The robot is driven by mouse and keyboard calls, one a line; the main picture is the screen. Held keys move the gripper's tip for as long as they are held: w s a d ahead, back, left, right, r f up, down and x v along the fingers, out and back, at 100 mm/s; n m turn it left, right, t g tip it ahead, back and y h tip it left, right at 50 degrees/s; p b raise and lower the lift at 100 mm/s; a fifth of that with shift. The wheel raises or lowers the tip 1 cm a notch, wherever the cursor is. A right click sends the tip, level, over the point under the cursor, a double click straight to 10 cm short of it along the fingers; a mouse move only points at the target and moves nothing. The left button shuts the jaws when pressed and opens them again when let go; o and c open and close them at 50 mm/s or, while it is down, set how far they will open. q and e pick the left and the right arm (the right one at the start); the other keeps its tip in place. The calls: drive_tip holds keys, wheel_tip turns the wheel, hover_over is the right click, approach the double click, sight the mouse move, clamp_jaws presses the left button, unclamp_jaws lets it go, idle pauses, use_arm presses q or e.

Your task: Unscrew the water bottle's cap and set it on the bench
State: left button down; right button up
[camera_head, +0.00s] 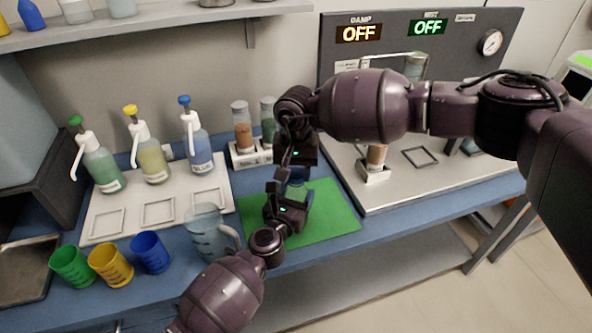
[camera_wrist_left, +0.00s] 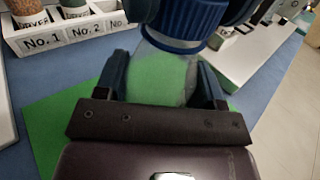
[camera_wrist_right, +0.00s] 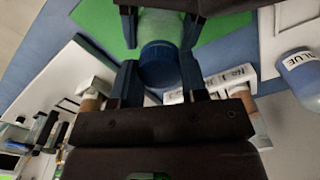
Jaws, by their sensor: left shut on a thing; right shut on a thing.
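The water bottle (camera_head: 297,191) is a clear bottle over the green mat (camera_head: 335,215), mostly hidden by my grippers in the head view. Its blue cap (camera_wrist_left: 185,25) shows at the top of the left wrist view, above the clear body (camera_wrist_left: 160,75). My left gripper (camera_wrist_left: 162,85) is shut on the bottle body, a finger on each side. My right gripper (camera_wrist_right: 160,72) is shut around the blue cap (camera_wrist_right: 159,60) from above. Cap and body appear in line; I cannot tell whether the thread is engaged.
A clear pitcher (camera_head: 207,235) stands left of the mat. Green, yellow and blue cups (camera_head: 151,252) stand at the front left. Pump bottles (camera_head: 153,158) stand on a white tray behind them. The machine (camera_head: 440,185) is at right. The mat's right part is clear.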

sight(296, 173)
drive_tip(key=shift+r, duration=0.5)
drive_tip(key=shift+r, duration=0.6)
idle(0.3)
drive_tip(key=shift+r, duration=2)
use_arm(q)
drive_tip(key=shift+c, duration=0.7)
unclamp_jaws()
